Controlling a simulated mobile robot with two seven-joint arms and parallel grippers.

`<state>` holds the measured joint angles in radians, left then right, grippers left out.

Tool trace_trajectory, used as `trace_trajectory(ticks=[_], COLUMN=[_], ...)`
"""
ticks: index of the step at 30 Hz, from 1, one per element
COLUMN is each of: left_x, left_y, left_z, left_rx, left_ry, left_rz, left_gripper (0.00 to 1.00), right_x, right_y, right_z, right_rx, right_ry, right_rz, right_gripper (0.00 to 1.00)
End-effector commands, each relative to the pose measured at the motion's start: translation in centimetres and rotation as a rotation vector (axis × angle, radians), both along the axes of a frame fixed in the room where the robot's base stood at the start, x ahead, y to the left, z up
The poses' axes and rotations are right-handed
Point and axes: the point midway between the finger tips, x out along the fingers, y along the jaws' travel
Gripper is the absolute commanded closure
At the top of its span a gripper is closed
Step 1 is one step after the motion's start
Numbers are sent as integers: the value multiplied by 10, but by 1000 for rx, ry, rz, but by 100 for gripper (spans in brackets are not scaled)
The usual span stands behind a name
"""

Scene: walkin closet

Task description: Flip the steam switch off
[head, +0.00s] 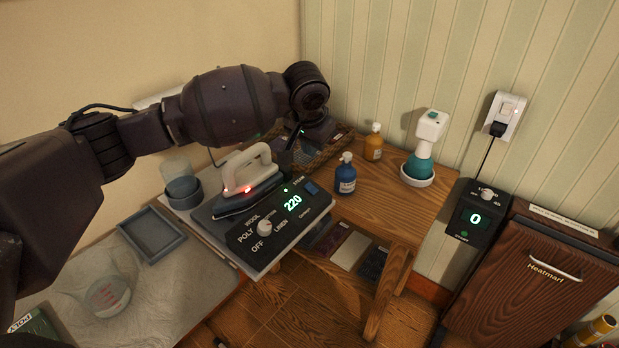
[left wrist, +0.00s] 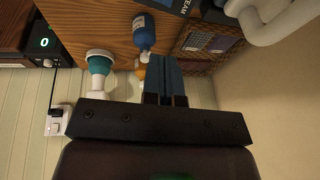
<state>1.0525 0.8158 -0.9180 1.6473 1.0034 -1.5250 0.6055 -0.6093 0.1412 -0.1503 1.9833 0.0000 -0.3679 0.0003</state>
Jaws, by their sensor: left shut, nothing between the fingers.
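The iron station's black control panel (head: 268,228) has a round white knob (head: 265,228), a green 220 readout and printed fabric labels. The steam switch (head: 312,188) looks like a small blue rocker beside the STEAM label at the panel's far right corner; I cannot tell its position. A small green light glows near it. My left gripper (head: 286,158) is above and behind that corner, apart from the panel. In the left wrist view its blue-grey fingers (left wrist: 166,62) are together and empty, with part of the STEAM lettering at the top edge. My right gripper is not in view.
A white-handled iron (head: 247,170) with a red light rests left of the panel. A blue bottle (head: 345,175) stands close to its right, with an orange bottle (head: 374,143) and teal-and-white bottle (head: 425,150) beyond. A wicker basket (head: 318,150) lies behind the panel.

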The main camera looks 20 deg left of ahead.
Motion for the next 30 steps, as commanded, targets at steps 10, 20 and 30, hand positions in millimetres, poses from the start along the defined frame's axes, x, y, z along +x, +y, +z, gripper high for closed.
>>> trace_trajectory(ticks=[10, 20, 30], left_x=[3, 21, 34], left_y=[0, 2, 11], left_z=[-14, -67, -116], left_rx=[0, 0, 0], left_ry=[2, 3, 1], left_rz=[-2, -1, -2], left_gripper=[100, 100, 100], right_x=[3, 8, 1], right_y=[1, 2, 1], right_z=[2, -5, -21], right_rx=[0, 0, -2], right_ry=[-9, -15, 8], right_rz=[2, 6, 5], right_gripper=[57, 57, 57])
